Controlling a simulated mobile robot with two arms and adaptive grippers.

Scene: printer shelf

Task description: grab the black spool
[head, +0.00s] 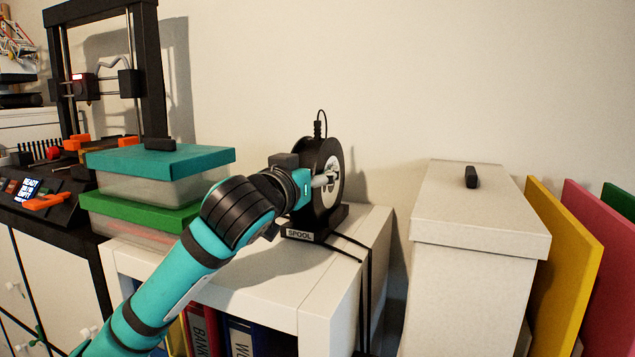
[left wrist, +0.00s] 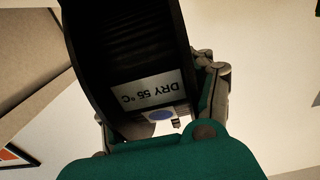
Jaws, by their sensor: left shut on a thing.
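The black spool (head: 329,158) stands upright on a dark base labelled SPOOL (head: 300,234), on top of the white shelf. My left gripper (head: 322,181) reaches it from the left and is shut on it; one finger shows across the spool's light hub. In the left wrist view the black spool (left wrist: 120,40) fills the upper middle, with an upside-down label "DRY 55 °C" on its rim. My left gripper (left wrist: 160,108) has a finger on either side of it there; the left finger is mostly hidden. My right gripper is in neither view.
Lidded boxes (head: 160,160) and a printer (head: 105,75) stand left. A lidded white bin (head: 465,290) and coloured panels (head: 565,270) stand right.

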